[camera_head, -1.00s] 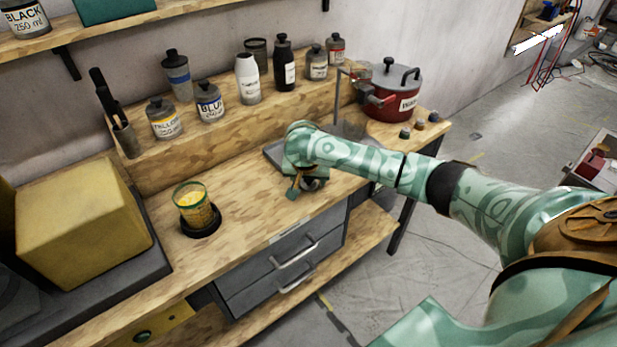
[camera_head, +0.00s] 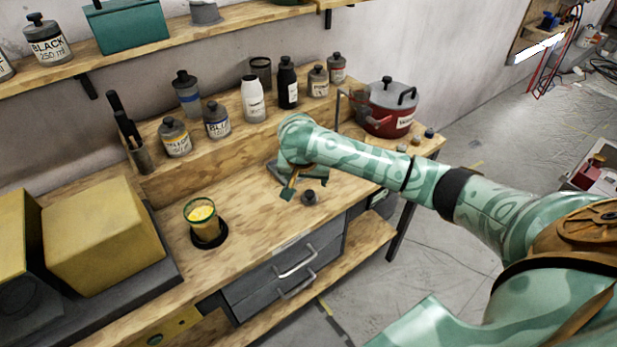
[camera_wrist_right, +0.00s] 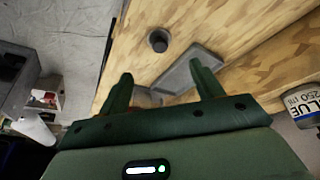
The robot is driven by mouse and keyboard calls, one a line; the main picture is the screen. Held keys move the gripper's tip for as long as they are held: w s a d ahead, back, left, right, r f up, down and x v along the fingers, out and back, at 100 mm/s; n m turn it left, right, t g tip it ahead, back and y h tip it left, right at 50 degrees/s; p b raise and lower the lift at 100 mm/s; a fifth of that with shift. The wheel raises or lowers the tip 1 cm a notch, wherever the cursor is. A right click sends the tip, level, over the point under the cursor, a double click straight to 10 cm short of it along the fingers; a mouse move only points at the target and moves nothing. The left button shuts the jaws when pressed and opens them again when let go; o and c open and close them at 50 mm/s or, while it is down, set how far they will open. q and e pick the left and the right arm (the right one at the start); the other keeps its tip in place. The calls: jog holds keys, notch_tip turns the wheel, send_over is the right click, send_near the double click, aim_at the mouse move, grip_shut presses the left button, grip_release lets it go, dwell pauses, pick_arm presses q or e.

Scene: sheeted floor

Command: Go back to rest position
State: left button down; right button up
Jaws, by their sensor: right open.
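My right arm reaches in from the right over the wooden workbench (camera_head: 165,262). The dark cap (camera_wrist_right: 158,40) lies on the wood beyond the fingertips, and a grey tray (camera_wrist_right: 185,68) is close by. My left gripper is in neither view.
A glass with yellow contents (camera_head: 202,218) stands on a dark round coaster, left of the arm. Several paint bottles (camera_head: 253,100) line the raised ledge behind. A red pot (camera_head: 388,112) stands at the right end. A yellow box (camera_head: 105,235) is at left.

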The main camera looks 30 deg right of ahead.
jog(key=shift+s+a+r, duration=0.1)
dwell(0.5)
jog(key=s+a+f+n+t+y, duration=0.25)
jog(key=s+a+f+n, duration=0.25)
jog(key=s+a+n, duration=0.5)
jog(key=s+d+r+n+h, duration=0.1)
jog(key=s+d+n+h, duration=0.15)
jog(key=s+d, duration=0.35)
jog(key=s+d+r+n+h, duration=0.2)
jog(key=s+d+n, duration=0.15)
jog(key=s, duration=0.55)
jog(key=s+a+f+m+g+y+b, duration=0.1)
jog(key=s+a+f+y, duration=0.1)
jog(key=f, duration=1.2)
jog(key=s+a+f+g+y+b, duration=0.1)
jog(key=a+f+b, duration=0.1)
jog(key=f, duration=1.2)
jog(key=s+f+m+g+y+b, duration=0.2)
jog(key=s+f+m+g, duration=0.1)
jog(key=s+f, duration=1.5)
jog(key=s, duration=0.2)
jog(key=shift+s+a+f+b, duration=0.15)
jog(key=shift+s+f+b, duration=0.15)
jog(key=shift+s+f, duration=0.05)
